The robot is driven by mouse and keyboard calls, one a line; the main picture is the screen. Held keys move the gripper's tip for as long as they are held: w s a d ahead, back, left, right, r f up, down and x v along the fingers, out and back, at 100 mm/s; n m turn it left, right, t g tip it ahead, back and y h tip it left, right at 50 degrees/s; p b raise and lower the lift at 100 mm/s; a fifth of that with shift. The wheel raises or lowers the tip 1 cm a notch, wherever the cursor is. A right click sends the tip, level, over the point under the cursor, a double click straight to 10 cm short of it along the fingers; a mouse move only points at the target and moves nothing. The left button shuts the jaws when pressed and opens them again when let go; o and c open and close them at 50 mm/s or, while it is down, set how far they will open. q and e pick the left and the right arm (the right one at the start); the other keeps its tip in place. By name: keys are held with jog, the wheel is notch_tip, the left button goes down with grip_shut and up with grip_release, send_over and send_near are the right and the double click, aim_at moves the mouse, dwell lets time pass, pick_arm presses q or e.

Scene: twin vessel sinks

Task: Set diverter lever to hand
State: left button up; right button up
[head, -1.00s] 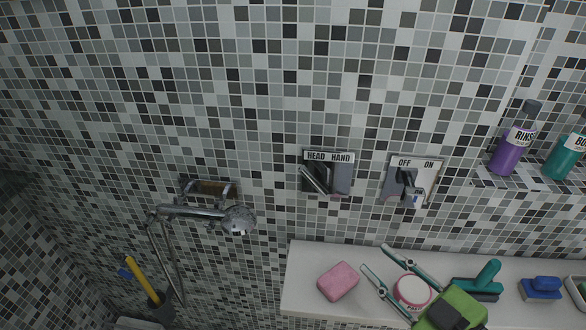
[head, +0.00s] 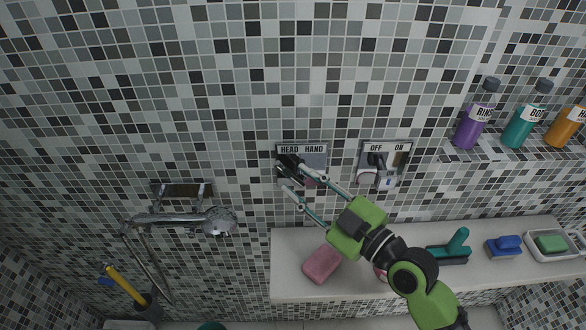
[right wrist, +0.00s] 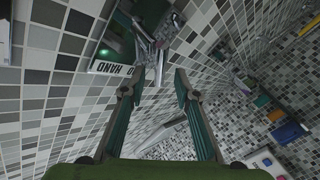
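The diverter plate (head: 316,163) is on the tiled wall, labelled HEAD at left and HAND at right. Its metal lever (head: 289,172) lies at the HEAD side, partly covered by my gripper. My right gripper (head: 292,177) reaches up from the lower right, with its two fingers apart at the lever. In the right wrist view, the fingertips (right wrist: 159,76) are spread, and the chrome lever (right wrist: 149,42) shows just beyond them beside the HAND label (right wrist: 111,68). I cannot tell whether they touch. My left gripper is not in view.
The OFF/ON valve (head: 384,165) is close to the right of the diverter. A hand shower (head: 180,218) hangs at left. Below, a ledge (head: 290,262) holds pink soap (head: 321,264) and a teal brush (head: 452,246). Bottles, including a purple one (head: 474,125), stand on a shelf at right.

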jog(key=shift+x, duration=1.05)
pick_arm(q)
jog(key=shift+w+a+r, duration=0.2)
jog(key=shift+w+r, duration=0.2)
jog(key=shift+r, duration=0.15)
pick_arm(e)
jog(key=shift+w+a, duration=0.2)
jog(key=shift+w, duration=0.05)
grip_shut()
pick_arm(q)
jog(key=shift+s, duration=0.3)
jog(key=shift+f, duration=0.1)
